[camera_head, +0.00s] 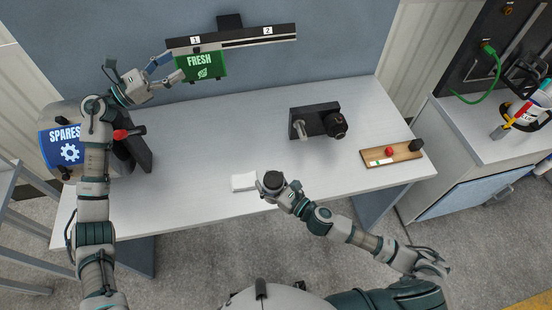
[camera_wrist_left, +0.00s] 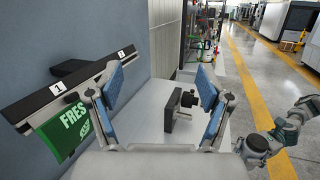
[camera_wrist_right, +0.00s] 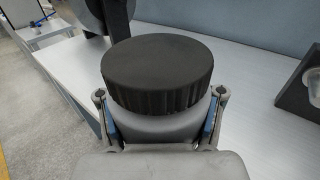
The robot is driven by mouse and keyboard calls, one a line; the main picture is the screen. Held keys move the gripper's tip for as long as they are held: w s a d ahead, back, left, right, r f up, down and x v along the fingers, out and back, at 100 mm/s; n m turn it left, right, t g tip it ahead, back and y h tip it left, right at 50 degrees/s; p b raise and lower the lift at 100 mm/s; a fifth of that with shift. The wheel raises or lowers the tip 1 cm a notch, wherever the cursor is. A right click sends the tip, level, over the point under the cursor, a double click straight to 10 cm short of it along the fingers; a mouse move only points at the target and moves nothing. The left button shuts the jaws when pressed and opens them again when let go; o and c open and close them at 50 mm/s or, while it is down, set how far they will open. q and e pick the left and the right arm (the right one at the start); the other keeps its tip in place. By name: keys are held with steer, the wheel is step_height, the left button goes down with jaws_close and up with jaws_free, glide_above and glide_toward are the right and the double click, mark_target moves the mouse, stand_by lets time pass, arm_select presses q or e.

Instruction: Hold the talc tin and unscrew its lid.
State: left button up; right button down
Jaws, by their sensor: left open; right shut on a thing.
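The talc tin is a grey round container (camera_wrist_right: 158,124) with a wide black ribbed lid (camera_wrist_right: 158,70), large in the right wrist view. My right gripper (camera_wrist_right: 158,135) is shut on the tin's grey body below the lid, one finger on each side. In the head view the black lid (camera_head: 272,180) shows at the table's front edge, with my right gripper (camera_head: 283,192) holding the tin there. The lid sits on the tin. My left gripper (camera_head: 170,70) is open and empty at the back left, close to the green FRESH sign; its blue-padded fingers are spread in the left wrist view (camera_wrist_left: 165,95).
The green FRESH sign (camera_head: 205,66) hangs from a dark rail (camera_head: 255,37) numbered 1 and 2. A black fixture (camera_head: 316,120) stands mid-table. A wooden board (camera_head: 380,156) with a red knob lies right. A white block (camera_head: 244,181) sits left of the tin.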

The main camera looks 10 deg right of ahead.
arm_select(q)
steer(key=s+d+f+m+g+y, duration=0.1)
steer(key=s+d+m+g, duration=0.25)
steer(key=d, duration=0.35)
steer(key=s+d+f+m+g+y, duration=0.1)
steer(key=s+d+m+g, duration=0.2)
steer(key=d+m, duration=0.3)
steer(key=m+g+y, duration=0.1)
steer(key=m+y, duration=1.5)
glide_above(277, 178)
steer(key=f, duration=1.4)
steer(key=shift+d+f, duration=0.35)
steer(key=shift+d, duration=0.05)
steer(key=shift+a+f+y, duration=0.2)
steer(key=shift+f+y, duration=0.1)
steer(key=shift+y, duration=0.1)
steer(key=shift+m, duration=0.25)
steer(key=f, duration=0.7)
steer(key=shift+a, duration=0.4)
steer(key=shift+d+f, duration=0.25)
steer(key=shift+f, duration=0.25)
steer(key=shift+c, duration=0.2)
